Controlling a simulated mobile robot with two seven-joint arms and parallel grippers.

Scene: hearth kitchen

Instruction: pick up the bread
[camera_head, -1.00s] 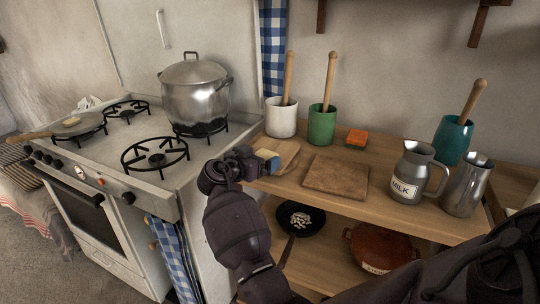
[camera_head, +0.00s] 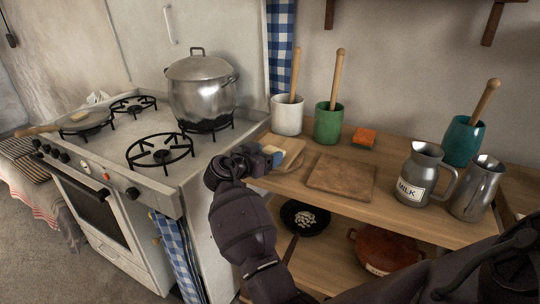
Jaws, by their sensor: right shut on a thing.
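My right gripper (camera_head: 260,160) is at the left end of the wooden counter, above a small wooden board (camera_head: 290,153). It is shut on a small yellowish and blue piece (camera_head: 277,157), mostly hidden by the gripper; I cannot tell whether this is bread. A small pale tan piece (camera_head: 79,116), possibly bread, lies in a pan (camera_head: 92,122) on the stove at far left. My left gripper is not in view.
A steel pot (camera_head: 202,92) stands on a back burner. On the counter (camera_head: 430,222) are a white crock (camera_head: 287,117), a green crock (camera_head: 327,126), an orange block (camera_head: 364,137), a flat brown board (camera_head: 341,176), a milk jug (camera_head: 418,175), a steel pitcher (camera_head: 474,190) and a teal crock (camera_head: 462,143).

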